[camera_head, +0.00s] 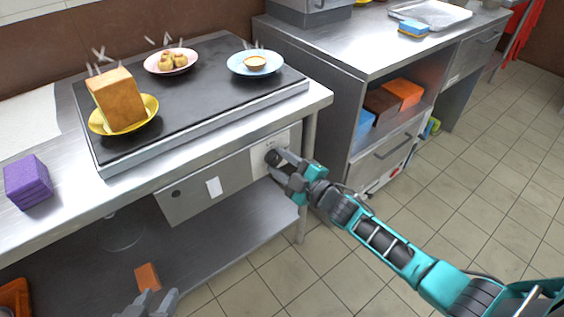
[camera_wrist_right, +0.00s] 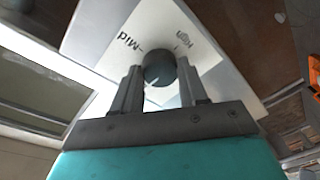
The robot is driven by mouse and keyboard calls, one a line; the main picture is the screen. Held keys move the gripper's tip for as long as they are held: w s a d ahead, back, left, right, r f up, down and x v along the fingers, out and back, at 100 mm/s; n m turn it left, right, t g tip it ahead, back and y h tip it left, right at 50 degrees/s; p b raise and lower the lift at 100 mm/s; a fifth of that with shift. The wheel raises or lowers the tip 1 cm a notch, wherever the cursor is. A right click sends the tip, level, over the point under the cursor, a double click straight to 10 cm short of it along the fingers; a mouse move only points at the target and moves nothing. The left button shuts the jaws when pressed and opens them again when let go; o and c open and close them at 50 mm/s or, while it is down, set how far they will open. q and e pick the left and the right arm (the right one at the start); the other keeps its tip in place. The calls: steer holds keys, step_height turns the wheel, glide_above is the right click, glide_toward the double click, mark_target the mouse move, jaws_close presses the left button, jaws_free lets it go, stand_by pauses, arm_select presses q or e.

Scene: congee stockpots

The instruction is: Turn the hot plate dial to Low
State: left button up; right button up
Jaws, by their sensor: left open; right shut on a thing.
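The hot plate dial (camera_head: 271,157) is a dark round knob on the light panel at the right end of the hot plate's front. In the right wrist view the dial (camera_wrist_right: 158,66) sits between the two fingers of my right gripper (camera_wrist_right: 160,84), which is shut on it. The labels "Mid" and "High" show beside it. I see no "Low" label, and the dial's setting is unclear. My right gripper also shows in the head view (camera_head: 279,165). My left gripper (camera_head: 150,304) is open and empty at the bottom edge, below the counter.
The hot plate (camera_head: 205,80) carries a yellow plate (camera_head: 98,124) with a bread loaf, a pink plate (camera_head: 150,68) and a blue plate (camera_head: 240,68), with steam above. A purple block (camera_head: 28,183) lies at left. A steel cabinet (camera_head: 318,95) stands right; the tiled floor is open.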

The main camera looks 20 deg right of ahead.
steer(key=shift+n, duration=0.4)
steer(key=o, duration=1.1)
steer(key=shift+c, duration=0.2)
steer(key=shift+s+d, duration=0.25)
steer(key=shift+s, duration=0.2)
steer(key=p+v, duration=0.2)
steer(key=v, duration=1)
steer(key=shift+a, duration=0.1)
